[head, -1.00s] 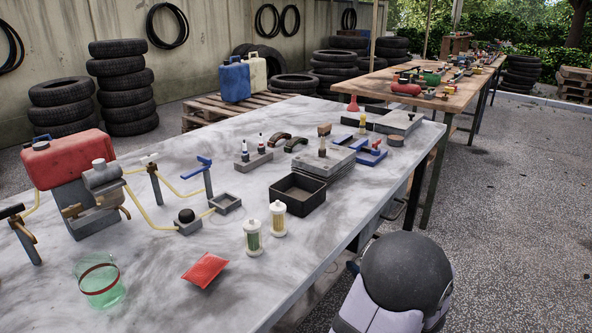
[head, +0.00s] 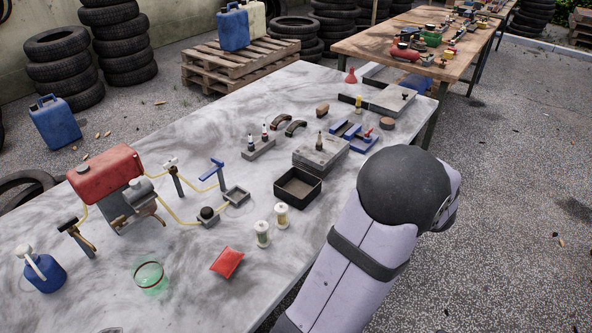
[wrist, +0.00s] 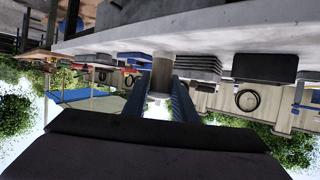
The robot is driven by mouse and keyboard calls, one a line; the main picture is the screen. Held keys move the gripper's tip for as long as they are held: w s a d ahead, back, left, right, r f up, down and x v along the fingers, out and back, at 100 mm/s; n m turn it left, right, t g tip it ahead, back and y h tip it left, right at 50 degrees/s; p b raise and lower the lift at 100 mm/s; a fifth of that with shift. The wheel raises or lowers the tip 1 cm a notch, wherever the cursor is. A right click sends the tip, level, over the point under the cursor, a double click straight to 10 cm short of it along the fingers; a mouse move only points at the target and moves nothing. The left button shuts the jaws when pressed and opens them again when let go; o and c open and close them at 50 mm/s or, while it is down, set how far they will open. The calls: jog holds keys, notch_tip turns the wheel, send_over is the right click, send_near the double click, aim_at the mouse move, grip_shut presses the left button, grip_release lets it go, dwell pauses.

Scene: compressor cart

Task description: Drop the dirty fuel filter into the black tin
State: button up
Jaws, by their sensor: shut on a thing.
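The black tin (head: 285,203), an open square box, stands on the table's near side. In the upside-down wrist view it shows at upper right (wrist: 265,67). My gripper (wrist: 160,94) is shut on a brownish cylinder (wrist: 163,74) with a pale end, which looks like the dirty fuel filter. It is held clear of the table, with the tin off to one side. My gripper is hidden behind my arm in the head view. Two pale-capped clear filters, one amber (head: 282,215) and one greenish (head: 263,235), stand in front of the tin.
A grey case (head: 320,155) stands just right of the tin, with a blue tray (head: 352,134) beyond.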

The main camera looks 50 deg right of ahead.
jog(key=w+a+r+n+t+y+p, duration=0.1)
jog(key=w+a+r+n+y+p, duration=0.1)
jog(key=w+a+p, duration=0.3)
jog(key=w+a+r+n+t+y+p, duration=0.1)
jog(key=w+a+r+n+y+p, duration=0.2)
jog(key=w, duration=0.8)
jog(key=a+p, duration=0.2)
jog(key=p, duration=0.1)
jog(key=shift+w+a+r+y, duration=0.15)
jog(key=shift+a+r+y, duration=0.05)
jog(key=shift+r+y, duration=0.15)
notch_tip(320, 180, down, 6)
jog(key=b, duration=0.6)
jog(key=shift+b, duration=0.3)
jog(key=shift+r, duration=0.1)
jog(key=o, duration=1.1)
jog(key=shift+o, duration=0.2)
